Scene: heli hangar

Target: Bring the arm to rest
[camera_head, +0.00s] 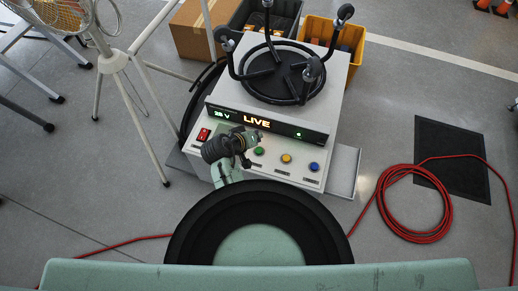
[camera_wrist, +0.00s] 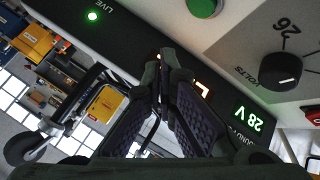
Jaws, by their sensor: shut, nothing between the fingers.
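My gripper (camera_head: 248,139) is just in front of a white powered console (camera_head: 225,96), close over the left part of its control panel. In the wrist view the two dark fingers (camera_wrist: 164,68) come together at the tips with nothing held between them. Part of the panel is hidden behind my gripper and arm. The panel's display (camera_head: 268,124) reads LIVE and 28 V. The wrist view shows a black VOLTS knob (camera_wrist: 281,71) and a green button (camera_wrist: 202,7) beyond the fingers.
A red switch (camera_head: 203,134) and green, yellow and blue (camera_head: 314,166) buttons line the panel. A black-armed round fixture (camera_head: 285,82) tops the console. A tripod stand (camera_head: 113,62) is left; a coiled red cable (camera_head: 447,212) and dark mat (camera_head: 455,160) lie right. Boxes stand behind.

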